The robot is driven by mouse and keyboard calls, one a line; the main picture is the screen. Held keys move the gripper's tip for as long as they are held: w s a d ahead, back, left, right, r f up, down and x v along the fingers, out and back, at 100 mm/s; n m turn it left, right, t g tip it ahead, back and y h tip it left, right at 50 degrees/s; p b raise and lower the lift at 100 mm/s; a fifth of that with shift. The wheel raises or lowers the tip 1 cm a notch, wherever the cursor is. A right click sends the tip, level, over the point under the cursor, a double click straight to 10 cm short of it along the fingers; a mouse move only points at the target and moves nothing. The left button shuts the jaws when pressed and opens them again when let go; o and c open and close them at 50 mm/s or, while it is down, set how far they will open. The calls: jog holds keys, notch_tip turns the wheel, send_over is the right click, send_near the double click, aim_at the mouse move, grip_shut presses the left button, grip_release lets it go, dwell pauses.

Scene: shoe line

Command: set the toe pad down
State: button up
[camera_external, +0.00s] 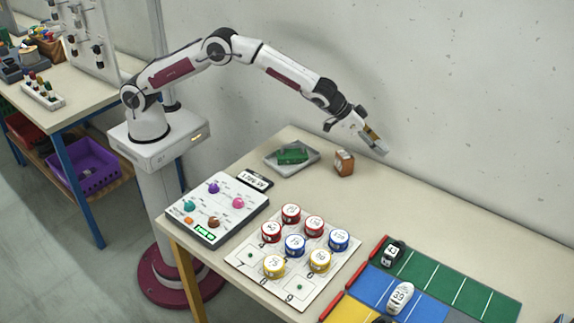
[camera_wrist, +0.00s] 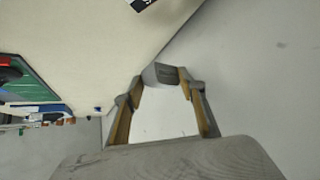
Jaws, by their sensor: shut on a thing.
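My gripper (camera_external: 374,138) is raised above the far part of the table, close to the wall. In the wrist view its two tan-sided fingers reach forward and close at their tips on a small grey piece (camera_wrist: 163,74). I take this piece to be the toe pad; its full shape is hidden by the fingers.
A grey tray (camera_external: 273,160) with a green item and a brown block (camera_external: 344,163) stand left of my gripper. Nearer are a control panel (camera_external: 218,207), a board (camera_external: 316,278) with several numbered discs, and coloured lanes (camera_external: 470,293) with shoes. The table's far right is clear.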

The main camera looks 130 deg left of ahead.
jog(key=d+n, duration=0.1)
jog(key=d, duration=1.5)
jog(key=shift+r+g+y, duration=0.15)
jog(key=shift+g+y, duration=0.15)
jog(key=shift+y, duration=0.1)
jog(key=shift+f, duration=3.15)
jog(key=shift+f, duration=1.9)
